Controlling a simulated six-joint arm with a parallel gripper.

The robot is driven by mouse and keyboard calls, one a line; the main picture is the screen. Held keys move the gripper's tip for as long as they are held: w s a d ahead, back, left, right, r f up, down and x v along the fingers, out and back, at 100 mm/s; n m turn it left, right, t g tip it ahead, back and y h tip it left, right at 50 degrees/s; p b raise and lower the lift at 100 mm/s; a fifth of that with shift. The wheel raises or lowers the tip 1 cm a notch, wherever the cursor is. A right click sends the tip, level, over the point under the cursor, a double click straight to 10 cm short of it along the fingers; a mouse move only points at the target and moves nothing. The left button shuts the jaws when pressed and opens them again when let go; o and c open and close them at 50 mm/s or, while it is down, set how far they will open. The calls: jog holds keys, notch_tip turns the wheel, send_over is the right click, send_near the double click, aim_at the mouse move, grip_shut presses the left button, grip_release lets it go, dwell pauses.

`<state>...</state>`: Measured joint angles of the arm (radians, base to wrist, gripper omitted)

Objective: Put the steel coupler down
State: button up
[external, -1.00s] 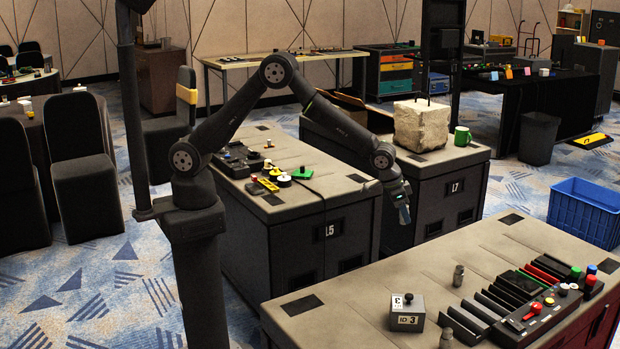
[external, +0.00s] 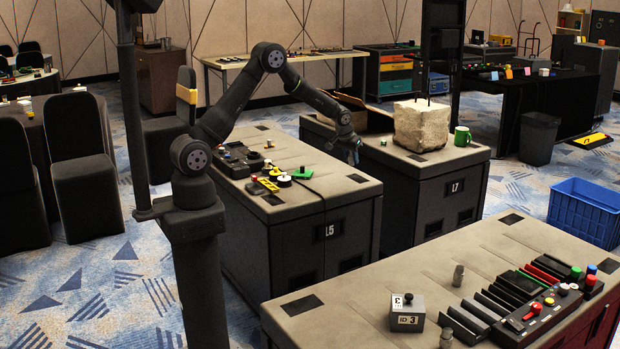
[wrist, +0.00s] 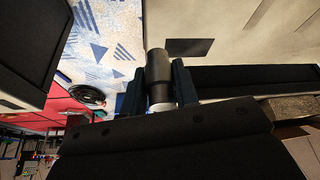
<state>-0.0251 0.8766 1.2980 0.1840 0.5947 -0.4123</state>
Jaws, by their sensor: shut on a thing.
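My gripper (external: 353,156) is in the external view above the gap between the case marked L5 (external: 325,180) and the case marked L7 (external: 440,166). In the wrist view my gripper (wrist: 158,84) is shut on the steel coupler (wrist: 157,66), a dark grey cylinder between the two fingers. A lighter band shows at its lower end. Pale bench top and carpeted floor show behind it. In the external view the coupler is too small to make out clearly. Two similar grey metal cylinders (external: 458,275) stand on the front bench (external: 385,270).
A rough stone block (external: 421,126) and a green mug (external: 462,136) stand on the L7 case. Switches and knobs (external: 270,172) sit on the left of the L5 case. The front bench holds a grey ID 3 box (external: 407,312) and dark modules, with free room at its left.

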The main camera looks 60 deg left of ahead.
jog(key=s+a+n+g+y, duration=0.1)
jog(key=s+a+n, duration=0.3)
jog(key=a, duration=1.1)
jog(key=s+a+n+y, duration=0.15)
jog(key=s+a, duration=0.45)
jog(key=a, duration=1)
jog(key=shift+h, duration=0.35)
jog(key=a+f, duration=0.2)
jog(key=a, duration=0.1)
jog(key=a+f, duration=0.2)
jog(key=a, duration=0.2)
jog(key=s+a+f, duration=0.1)
jog(key=a+f, duration=0.1)
jog(key=a, duration=0.1)
jog(key=shift+a+f, duration=0.2)
jog(key=shift+f, duration=0.05)
jog(key=shift+a+f, duration=0.35)
jog(key=shift+a, duration=0.05)
jog(key=shift+f, duration=1.85)
jog(key=shift+f, duration=0.15)
jog(key=o, duration=1)
jog(key=shift+c, duration=0.2)
